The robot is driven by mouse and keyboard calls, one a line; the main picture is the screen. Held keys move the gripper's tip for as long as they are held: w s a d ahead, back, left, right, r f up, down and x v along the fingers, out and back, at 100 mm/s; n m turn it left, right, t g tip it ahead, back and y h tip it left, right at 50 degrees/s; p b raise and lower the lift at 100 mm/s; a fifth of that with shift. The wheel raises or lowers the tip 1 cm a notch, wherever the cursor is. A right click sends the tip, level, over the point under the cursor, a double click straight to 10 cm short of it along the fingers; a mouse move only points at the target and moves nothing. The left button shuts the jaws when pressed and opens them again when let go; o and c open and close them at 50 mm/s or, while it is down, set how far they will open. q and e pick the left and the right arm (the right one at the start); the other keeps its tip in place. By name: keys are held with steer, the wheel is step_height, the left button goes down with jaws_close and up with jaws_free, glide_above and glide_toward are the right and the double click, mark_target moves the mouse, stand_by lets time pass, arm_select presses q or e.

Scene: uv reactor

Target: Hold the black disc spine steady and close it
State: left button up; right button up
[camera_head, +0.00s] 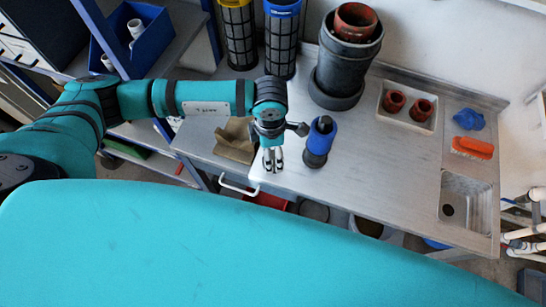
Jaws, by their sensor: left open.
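A short upright piece with a blue body and black top and foot (319,143) stands on the metal bench (390,165). I cannot tell for sure whether it is the black disc spine. Two tall dark ribbed cylinders, one with yellow ends (239,36) and one with blue ends (281,42), stand at the back. My left gripper (272,165) points down over the bench's front part, just left of the blue and black piece. It is open, with nothing seen between its fingers, and looks apart from that piece. My right gripper is out of view.
A large grey pot (346,65) holds a red-brown one behind the blue piece. A brown folded sheet (235,140) lies left of my gripper. A white tray (406,122) with two red-brown cups, an orange brush (472,147) and a sink (466,203) are at right.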

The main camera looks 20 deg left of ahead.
mark_target(273, 162)
arm_select(q)
steer(key=shift+f, duration=0.25)
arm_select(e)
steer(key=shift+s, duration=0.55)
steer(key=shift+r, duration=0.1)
arm_select(q)
steer(key=shift+f+p, duration=0.4)
steer(key=shift+f, duration=0.05)
steer(key=f, duration=0.1)
steer(key=f+p, duration=0.1)
steer(key=f, duration=0.1)
steer(key=shift+w+d+f, duration=0.1)
steer(key=shift+d+f, duration=0.1)
steer(key=shift+f, duration=0.45)
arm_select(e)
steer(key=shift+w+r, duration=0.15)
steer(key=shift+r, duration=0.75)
arm_select(q)
steer(key=c, duration=1.1)
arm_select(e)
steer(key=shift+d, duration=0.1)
